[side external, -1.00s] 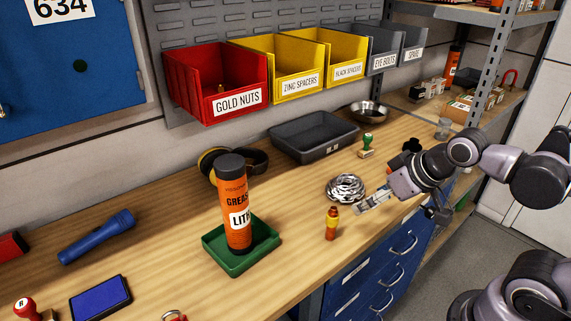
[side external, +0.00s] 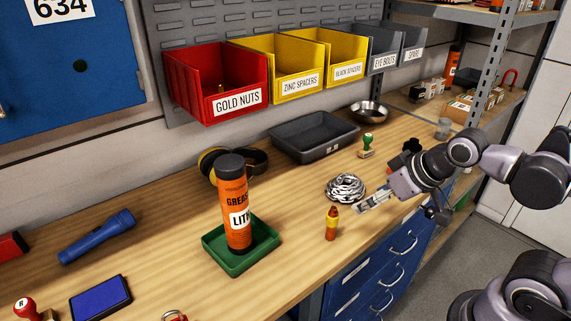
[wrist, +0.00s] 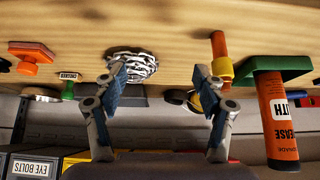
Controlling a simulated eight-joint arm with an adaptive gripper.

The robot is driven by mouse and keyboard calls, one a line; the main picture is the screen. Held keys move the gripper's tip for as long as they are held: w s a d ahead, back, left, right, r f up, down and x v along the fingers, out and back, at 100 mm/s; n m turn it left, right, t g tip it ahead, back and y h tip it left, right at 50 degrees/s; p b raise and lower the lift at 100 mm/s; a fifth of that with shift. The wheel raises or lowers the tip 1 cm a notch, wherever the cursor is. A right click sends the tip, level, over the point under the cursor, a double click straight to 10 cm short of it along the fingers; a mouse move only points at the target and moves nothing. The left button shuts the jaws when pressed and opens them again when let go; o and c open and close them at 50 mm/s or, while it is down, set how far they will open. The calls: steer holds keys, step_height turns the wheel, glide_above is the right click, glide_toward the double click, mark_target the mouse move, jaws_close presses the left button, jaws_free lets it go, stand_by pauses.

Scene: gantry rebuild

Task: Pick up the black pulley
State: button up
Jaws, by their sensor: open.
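I cannot make out a black pulley for certain in either view. A small black lobed shape (side external: 411,146) shows behind my wrist in the side external view, partly hidden by it; I cannot tell whether it is the pulley or part of my arm. My gripper (side external: 374,202) is low over the bench's front edge, right of a black-and-silver striped coil (side external: 346,188). In the wrist view my gripper (wrist: 158,84) is open with nothing between its fingers. The coil (wrist: 132,65) shows there near the left finger, beyond it.
A grease tube (side external: 236,205) stands in a green tray (side external: 212,248). A green stamp (side external: 367,146), black tray (side external: 315,138) and metal bowl (side external: 368,111) are behind. An orange knob-like thing (wrist: 30,56) shows in the wrist view.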

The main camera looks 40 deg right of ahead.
steer(key=c, duration=0.4)
steer(key=shift+o, duration=0.2)
steer(key=shift+w+d+r, duration=0.1)
steer(key=shift+d, duration=0.1)
steer(key=w+d+r+n+g+h, duration=0.2)
steer(key=w+d+n+g+h, duration=0.5)
steer(key=d, duration=0.7)
steer(key=n+g+h, duration=0.3)
steer(key=n+h, duration=0.2)
steer(key=n, duration=0.2)
glide_toward(413, 140)
steer(key=shift+w+a+f, duration=0.1)
steer(key=shift+w+a, duration=0.05)
steer(key=shift+a, duration=0.2)
steer(key=shift+w+a+f, duration=0.1)
steer(key=shift+a+f, duration=0.05)
steer(key=shift+a, duration=0.15)
steer(key=shift+d+f+n+g+h, duration=0.3)
steer(key=shift+d+n+g+h, duration=0.1)
steer(key=shift+d+g+h, duration=0.15)
steer(key=shift+x, duration=5.2)
